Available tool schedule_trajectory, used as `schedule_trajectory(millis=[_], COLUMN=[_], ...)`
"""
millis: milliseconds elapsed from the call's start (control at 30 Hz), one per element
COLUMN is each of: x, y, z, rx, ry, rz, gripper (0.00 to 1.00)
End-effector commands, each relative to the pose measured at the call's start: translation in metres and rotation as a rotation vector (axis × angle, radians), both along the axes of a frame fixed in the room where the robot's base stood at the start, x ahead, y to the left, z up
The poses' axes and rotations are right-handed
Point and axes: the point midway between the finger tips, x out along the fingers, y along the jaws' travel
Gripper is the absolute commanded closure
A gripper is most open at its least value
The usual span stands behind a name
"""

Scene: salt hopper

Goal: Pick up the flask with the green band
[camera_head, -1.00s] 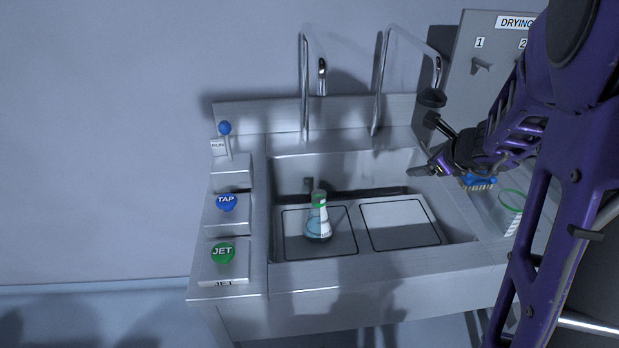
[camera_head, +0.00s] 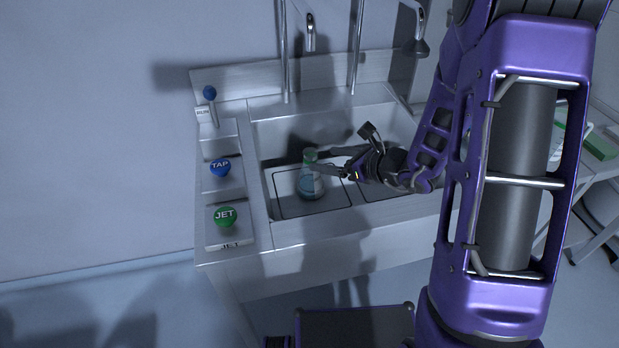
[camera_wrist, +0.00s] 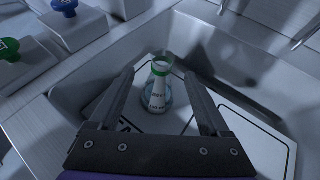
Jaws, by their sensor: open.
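The flask with the green band (camera_head: 311,180) stands upright on the left mat in the sink. It is clear, with a white label and bluish liquid low down. In the wrist view the flask (camera_wrist: 157,88) shows its green band at the neck, between and beyond my two fingers. My gripper (camera_head: 330,164) is open, reaching in from the right at the height of the flask's upper part. In the wrist view my gripper (camera_wrist: 160,82) has a finger on either side of the flask in the picture; I cannot tell whether either touches it.
The sink (camera_head: 290,235) has walls around the flask. Two tall faucets (camera_head: 310,45) rise behind it. A blue TAP button (camera_head: 220,168), a green JET button (camera_head: 225,216) and a blue-knobbed lever (camera_head: 209,94) stand on the left ledge. The right mat (camera_head: 378,194) is partly hidden by my arm.

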Motion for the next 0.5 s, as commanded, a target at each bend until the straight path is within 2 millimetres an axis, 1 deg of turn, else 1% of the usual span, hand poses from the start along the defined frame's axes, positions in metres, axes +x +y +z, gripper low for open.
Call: schedule_trajectory(millis=[33,200,433,500], x=[0.007,0.025,0.035,0.041], y=[0.008,0.026,0.035,0.040], z=[-0.006,-0.018,-0.025,-0.029], rx=[0.000,-0.001,-0.001,-0.001], ry=[0.003,0.002,0.002,0.001], rz=[0.004,0.002,0.001,0.002], gripper=[0.20,0.20,0.20,0.20])
